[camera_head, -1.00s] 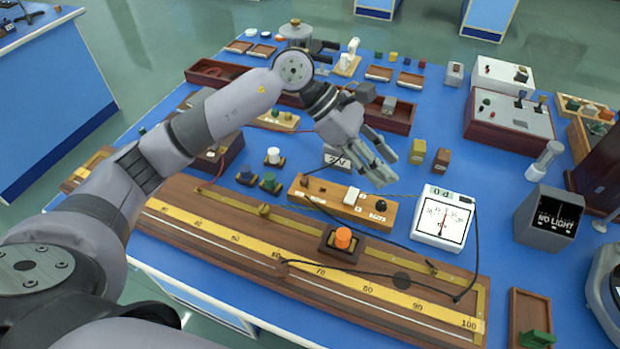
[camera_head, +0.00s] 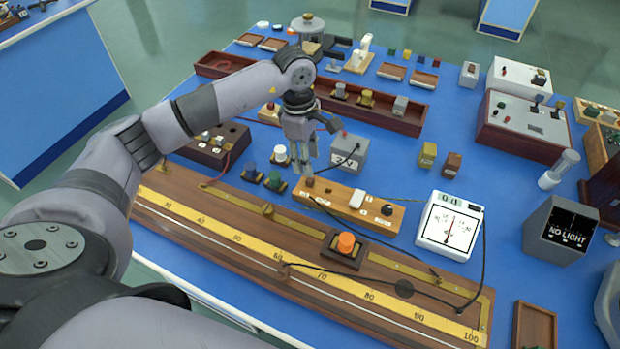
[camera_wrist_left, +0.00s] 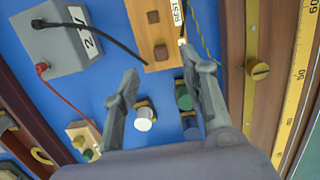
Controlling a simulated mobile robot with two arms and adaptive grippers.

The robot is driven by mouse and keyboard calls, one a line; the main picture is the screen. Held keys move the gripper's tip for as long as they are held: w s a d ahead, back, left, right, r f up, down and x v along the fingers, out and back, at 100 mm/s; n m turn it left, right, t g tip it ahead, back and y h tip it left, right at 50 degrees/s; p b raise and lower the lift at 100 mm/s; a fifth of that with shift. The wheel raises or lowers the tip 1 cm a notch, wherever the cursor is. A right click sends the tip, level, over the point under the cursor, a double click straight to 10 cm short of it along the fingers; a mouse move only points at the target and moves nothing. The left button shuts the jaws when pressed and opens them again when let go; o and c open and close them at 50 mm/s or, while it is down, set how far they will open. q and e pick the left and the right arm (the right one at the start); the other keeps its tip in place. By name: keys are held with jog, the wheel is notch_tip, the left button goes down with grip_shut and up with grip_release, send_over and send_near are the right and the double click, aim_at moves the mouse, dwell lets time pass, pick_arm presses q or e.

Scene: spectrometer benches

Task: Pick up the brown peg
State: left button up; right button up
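Small brown pegs show at the left end of a wooden resistance board; I take one of these (camera_head: 309,182) as the brown peg. My left gripper (camera_head: 304,170) points down just behind the board's left end in the head view. In the left wrist view its fingers (camera_wrist_left: 160,65) are spread apart with nothing gripped. The nearer brown square lies just beyond the fingertips. My right gripper is not in view.
White (camera_head: 280,155), blue (camera_head: 250,173) and green (camera_head: 275,182) pegs stand left of the board. A grey 2 V box (camera_head: 350,152) with cables is behind it. A long wooden scale (camera_head: 240,238) lies in front, and a white meter (camera_head: 450,226) stands at the right.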

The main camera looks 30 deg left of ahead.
aim_at(310, 179)
pick_arm(q)
jog(key=shift+d+f, duration=0.15)
jog(key=shift+f, duration=0.65)
notch_tip(310, 179, down, 5)
jog(key=shift+r+p, duration=0.1)
jog(key=shift+p, duration=1.05)
jog(key=shift+f, duration=0.35)
jog(key=shift+c, duration=0.2)
grip_shut()
